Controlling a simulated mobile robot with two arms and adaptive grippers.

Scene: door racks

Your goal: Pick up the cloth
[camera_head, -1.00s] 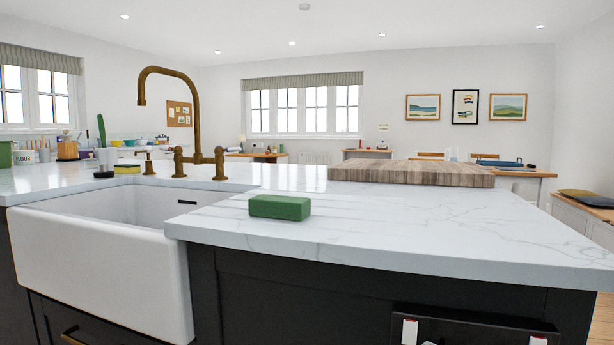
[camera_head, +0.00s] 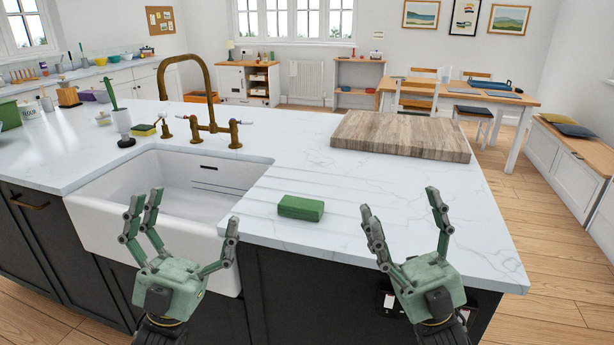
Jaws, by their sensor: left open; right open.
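A green block-shaped thing (camera_head: 301,207), which looks like the folded cloth, lies on the white marble counter (camera_head: 390,205) to the right of the sink. I cannot make out any folds on it. My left gripper (camera_head: 188,214) is open and empty, in front of the sink and left of the green cloth. My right gripper (camera_head: 404,206) is open and empty, at the counter's front edge and right of the cloth. Both are apart from the cloth, with fingers pointing up in the picture. The cloth is fully in view.
The white sink (camera_head: 185,182) is at the left with a brass tap (camera_head: 208,125) behind it. A thick wooden board (camera_head: 400,135) lies behind the cloth. A yellow and green sponge (camera_head: 143,130) is left of the tap. The counter around the cloth is clear.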

